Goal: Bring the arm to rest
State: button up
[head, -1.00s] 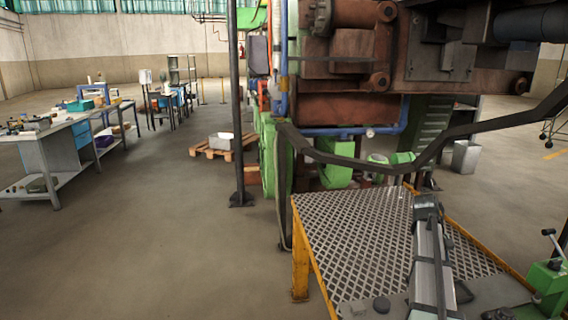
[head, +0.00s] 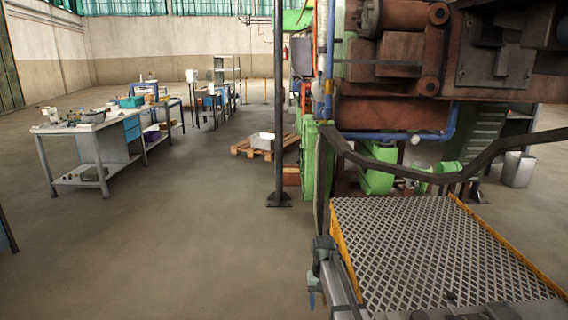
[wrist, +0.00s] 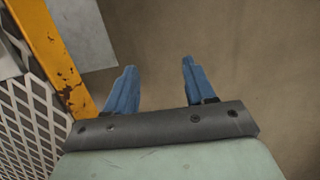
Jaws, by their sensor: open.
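My gripper (wrist: 160,84) is open in the wrist view, with two blue fingers apart and nothing between them. Bare concrete floor shows below and beyond the fingers. In the head view my gripper (head: 312,285) hangs at the lower middle, beside the left edge of the grated platform. My arm runs from there along the platform's left side and out of the bottom of the picture.
The platform (head: 420,250) has a yellow frame, which lies close left of the fingers in the wrist view (wrist: 55,60). A dark rail (head: 400,168) and rusty machinery (head: 390,115) stand behind. A dark post (head: 279,110) and workbench (head: 95,128) stand left; floor between is clear.

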jog(key=s+f+g, duration=0.2)
jog(key=s+f, duration=1.7)
jog(key=f, duration=0.4)
jog(key=s+d+f+g, duration=0.1)
jog(key=s+f, duration=0.3)
jog(key=s, duration=0.5)
jog(key=s+d+f, duration=0.2)
jog(key=s+f, duration=0.2)
jog(key=s, duration=0.5)
jog(key=s+d+f+g, duration=0.1)
jog(key=s+f, duration=0.3)
jog(key=s, duration=0.6)
jog(key=shift+d+g, duration=0.3)
jog(key=shift+d, duration=0.1)
